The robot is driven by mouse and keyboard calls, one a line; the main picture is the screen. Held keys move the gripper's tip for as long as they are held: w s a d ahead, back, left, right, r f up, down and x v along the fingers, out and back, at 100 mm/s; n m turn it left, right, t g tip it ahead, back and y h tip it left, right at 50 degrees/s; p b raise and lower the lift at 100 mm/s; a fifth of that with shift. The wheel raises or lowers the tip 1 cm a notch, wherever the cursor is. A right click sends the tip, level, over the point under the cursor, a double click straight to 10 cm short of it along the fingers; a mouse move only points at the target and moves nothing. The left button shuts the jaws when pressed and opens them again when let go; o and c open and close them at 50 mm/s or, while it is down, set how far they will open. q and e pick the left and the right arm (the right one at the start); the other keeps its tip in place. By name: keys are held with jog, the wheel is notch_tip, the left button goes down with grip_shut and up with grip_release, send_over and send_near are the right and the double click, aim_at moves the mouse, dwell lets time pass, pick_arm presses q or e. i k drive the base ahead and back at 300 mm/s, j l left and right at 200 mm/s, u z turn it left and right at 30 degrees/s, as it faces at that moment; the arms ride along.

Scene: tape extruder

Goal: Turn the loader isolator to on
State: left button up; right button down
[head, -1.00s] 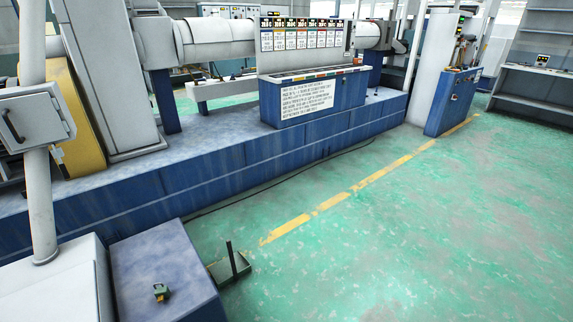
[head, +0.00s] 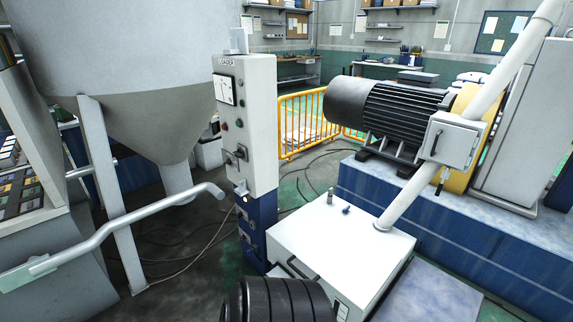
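The loader cabinet (head: 262,125) is a tall, narrow, light-grey box with a LOADER label near its top, on a blue lower part (head: 262,225). Its narrow left face carries a white dial meter (head: 226,90), small buttons or lamps below it, and a grey switch handle (head: 235,155) lower down. Another small grey fitting (head: 242,188) sits below that. I cannot tell for sure which of these is the isolator, nor its on or off position. Neither of my grippers is in view.
A big grey hopper (head: 125,60) on legs stands left of the cabinet, with a bent grey pipe rail (head: 150,222) in front. A white box (head: 335,240) stands right, near a black motor (head: 385,108). A black ribbed cylinder (head: 280,302) is at the bottom edge. Cables lie on the floor.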

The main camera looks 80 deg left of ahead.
aim_at(239, 153)
jog(key=u, duration=2.95)
